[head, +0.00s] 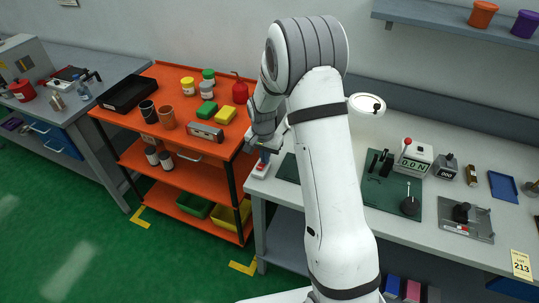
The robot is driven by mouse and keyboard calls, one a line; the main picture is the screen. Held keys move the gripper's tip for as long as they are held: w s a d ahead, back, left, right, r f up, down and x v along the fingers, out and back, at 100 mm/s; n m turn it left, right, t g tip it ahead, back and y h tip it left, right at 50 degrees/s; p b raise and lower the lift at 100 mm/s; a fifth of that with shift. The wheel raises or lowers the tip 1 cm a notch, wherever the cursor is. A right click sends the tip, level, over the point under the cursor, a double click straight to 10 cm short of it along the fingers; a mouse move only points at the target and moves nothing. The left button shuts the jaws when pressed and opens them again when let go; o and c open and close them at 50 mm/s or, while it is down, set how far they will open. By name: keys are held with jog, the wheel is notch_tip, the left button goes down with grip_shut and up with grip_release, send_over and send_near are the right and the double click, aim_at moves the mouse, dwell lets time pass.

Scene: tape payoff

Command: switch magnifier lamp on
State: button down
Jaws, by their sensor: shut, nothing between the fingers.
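The magnifier lamp's round white head (362,103) shows just right of my arm, above the workbench. A dark spot sits on its right side. The lamp's stand and base are mostly hidden behind my arm, and I cannot make out its switch or whether it is lit. My gripper (262,157) is shut and empty, pointing down at the bench's left end. It is over a small white block with a red part (260,169). I cannot tell whether the fingertips touch this block.
The pale workbench (455,190) carries a green mat (385,211) with black tools, a counter box (414,157) and a metal fixture (467,221). An orange cart (150,75) with cups, jars and boxes stands close left of my gripper. A wall shelf (430,13) is at upper right.

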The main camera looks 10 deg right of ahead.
jog(key=shift+s+f, duration=0.1)
jog(key=shift+s, duration=0.05)
jog(key=shift+s+a+r, duration=0.25)
jog(key=shift+s+a, duration=0.25)
jog(key=shift+s, duration=0.1)
jog(key=shift+w, duration=0.1)
notch_tip(320, 180, up, 14)
jog(key=w+d, duration=0.1)
jog(key=shift+w+b, duration=0.3)
jog(key=shift+b, duration=0.05)
jog(key=shift+d, duration=0.1)
